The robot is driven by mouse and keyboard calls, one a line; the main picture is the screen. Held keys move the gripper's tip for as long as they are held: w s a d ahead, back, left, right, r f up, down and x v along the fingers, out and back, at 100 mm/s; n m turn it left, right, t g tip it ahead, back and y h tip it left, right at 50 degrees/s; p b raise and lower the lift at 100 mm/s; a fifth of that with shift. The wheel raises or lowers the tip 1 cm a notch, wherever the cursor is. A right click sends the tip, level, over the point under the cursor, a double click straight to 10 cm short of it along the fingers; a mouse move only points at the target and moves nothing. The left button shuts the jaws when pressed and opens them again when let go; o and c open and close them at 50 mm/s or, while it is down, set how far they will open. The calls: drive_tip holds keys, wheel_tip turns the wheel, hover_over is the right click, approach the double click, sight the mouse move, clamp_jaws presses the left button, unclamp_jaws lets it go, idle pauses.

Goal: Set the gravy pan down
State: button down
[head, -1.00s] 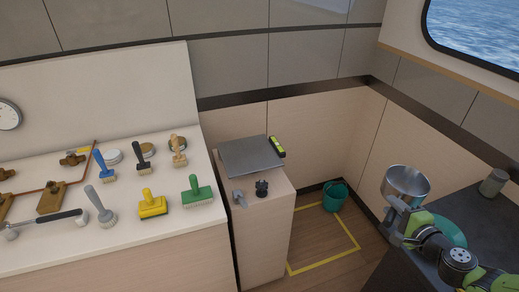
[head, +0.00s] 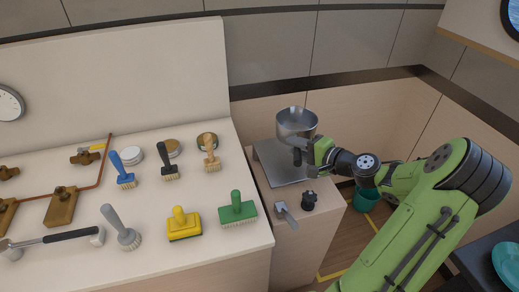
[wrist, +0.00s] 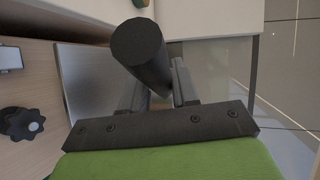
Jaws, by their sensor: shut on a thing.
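The gravy pan (head: 296,122) is a round silver metal pan with a dark handle. In the head view it is over the grey metal plate (head: 268,160) on top of the wooden pedestal. I cannot tell whether its underside touches the plate. My gripper (head: 312,155) comes from the right and is shut on the pan's handle. In the wrist view the dark handle (wrist: 140,52) stands between the two fingers, with the grey plate (wrist: 85,75) beyond. The pan's bowl is not clear in the wrist view.
The left counter holds several brushes, including a green one (head: 237,208). A teal bucket (head: 365,198) stands on the floor behind my arm. A teal plate (head: 508,262) lies on the dark counter.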

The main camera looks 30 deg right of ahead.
drive_tip(key=shift+w+a+f, duration=0.15)
drive_tip(key=shift+w+f, duration=0.05)
wheel_tip(320, 180, down, 9)
drive_tip(key=b, duration=0.2)
drive_tip(key=shift+s+b, duration=0.25)
drive_tip(key=shift+b, duration=0.1)
drive_tip(key=shift+f, duration=0.2)
drive_tip(key=c, duration=0.8)
unclamp_jaws()
drive_tip(key=shift+c, duration=0.2)
